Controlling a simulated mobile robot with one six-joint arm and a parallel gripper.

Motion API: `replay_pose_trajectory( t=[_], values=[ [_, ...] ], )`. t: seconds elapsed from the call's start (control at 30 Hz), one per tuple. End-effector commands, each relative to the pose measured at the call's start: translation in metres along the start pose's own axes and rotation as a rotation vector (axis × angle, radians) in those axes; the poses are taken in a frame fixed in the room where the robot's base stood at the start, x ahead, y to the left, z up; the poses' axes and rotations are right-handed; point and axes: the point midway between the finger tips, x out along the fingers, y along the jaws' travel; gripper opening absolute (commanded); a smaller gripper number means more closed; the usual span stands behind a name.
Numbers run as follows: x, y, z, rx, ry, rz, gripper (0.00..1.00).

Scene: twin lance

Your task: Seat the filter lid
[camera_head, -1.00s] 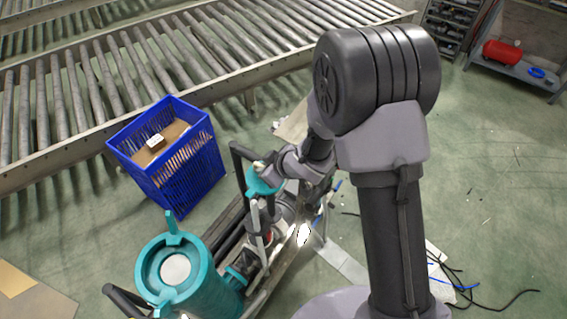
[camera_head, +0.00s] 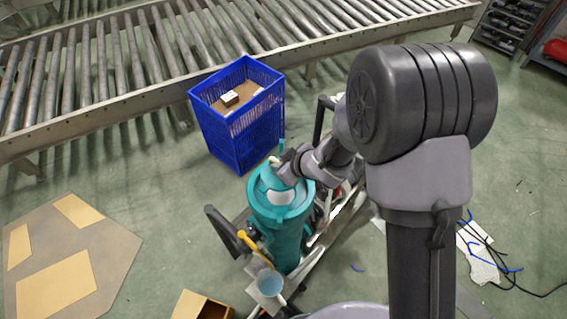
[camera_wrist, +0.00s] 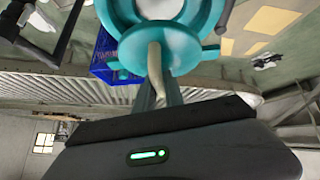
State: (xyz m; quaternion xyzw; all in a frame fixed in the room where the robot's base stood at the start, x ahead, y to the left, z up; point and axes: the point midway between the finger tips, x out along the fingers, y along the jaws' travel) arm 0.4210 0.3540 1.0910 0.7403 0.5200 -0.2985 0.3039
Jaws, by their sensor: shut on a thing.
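The teal filter housing (camera_head: 275,238) stands upright left of my arm in the head view, with a pale round area (camera_head: 280,198) showing at its top. My gripper (camera_head: 281,168) is over the housing's top, shut on the teal filter lid (camera_head: 262,190). In the wrist view, the lid (camera_wrist: 135,48) is a teal disc in front of my gripper (camera_wrist: 158,84), held by its upright grip part. A teal ring of the housing (camera_wrist: 207,22) shows behind it. The lid overlaps the housing top; I cannot tell whether it touches or sits level.
A blue crate (camera_head: 240,135) with a small box stands just behind the housing. A roller conveyor (camera_head: 130,65) crosses the back. A yellow-handled tool (camera_head: 250,243) and pale blue cup (camera_head: 270,283) are at the housing's front. Cables (camera_head: 485,250) lie at right; floor at left is mostly clear.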

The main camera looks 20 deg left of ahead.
Motion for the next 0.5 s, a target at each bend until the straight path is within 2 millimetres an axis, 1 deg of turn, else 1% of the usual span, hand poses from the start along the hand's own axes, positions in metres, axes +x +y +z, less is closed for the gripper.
replay_pose_trajectory(
  t=[0.17,0.27,0.37,0.5],
  values=[
    [-0.001,0.0,-0.001,0.0,0.0,0.0,0.0],
    [0.003,0.0,0.002,0.0,0.0,0.001,0.0],
    [0.009,-0.001,0.008,0.0,0.0,0.001,0.0],
    [0.022,-0.004,0.018,0.001,0.0,0.001,0.0]
  ],
)
